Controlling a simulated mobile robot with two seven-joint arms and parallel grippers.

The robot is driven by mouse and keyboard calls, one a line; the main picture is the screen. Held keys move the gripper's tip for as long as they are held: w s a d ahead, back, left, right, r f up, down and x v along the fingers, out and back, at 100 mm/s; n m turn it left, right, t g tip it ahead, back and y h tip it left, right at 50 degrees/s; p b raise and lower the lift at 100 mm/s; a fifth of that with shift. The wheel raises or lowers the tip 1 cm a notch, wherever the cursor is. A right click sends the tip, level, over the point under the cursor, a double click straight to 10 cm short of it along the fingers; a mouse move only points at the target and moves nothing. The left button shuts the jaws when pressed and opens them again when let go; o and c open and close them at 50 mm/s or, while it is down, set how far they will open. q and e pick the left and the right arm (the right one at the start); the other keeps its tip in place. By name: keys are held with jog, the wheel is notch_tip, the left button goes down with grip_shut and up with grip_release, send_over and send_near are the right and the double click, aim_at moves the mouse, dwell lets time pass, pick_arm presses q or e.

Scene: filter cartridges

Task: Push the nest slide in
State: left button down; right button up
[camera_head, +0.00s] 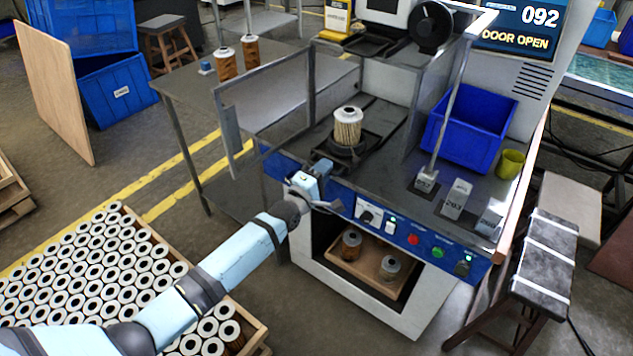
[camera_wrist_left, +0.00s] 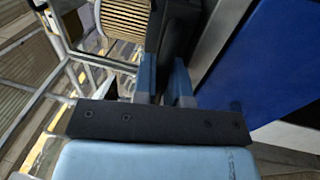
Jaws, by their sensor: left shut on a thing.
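The nest slide (camera_head: 362,153) is a dark plate near the front edge of the machine's deck, at the near end of a dark track. A pleated filter cartridge (camera_head: 347,124) with a white top stands upright in its round nest. My left gripper (camera_head: 322,168) is at the front edge, just in front of the nest. In the left wrist view its blue fingers (camera_wrist_left: 166,82) are shut on a dark bar (camera_wrist_left: 176,35), which appears to be the slide's handle. The cartridge (camera_wrist_left: 124,18) shows beyond, cut off by the top edge. My right gripper is not in view.
A clear door panel in a grey frame (camera_head: 228,125) stands open left of the nest. A blue bin (camera_head: 470,130) and labelled blocks (camera_head: 455,198) are on the deck's right. The track (camera_head: 392,122) behind the nest looks clear. The screen (camera_head: 520,28) reads "DOOR OPEN".

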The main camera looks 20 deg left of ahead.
pick_arm(q)
jog(key=shift+w, duration=0.3)
jog(key=c, duration=1.2)
grip_release()
jog(key=shift+s, duration=0.1)
jog(key=shift+s, duration=0.1)
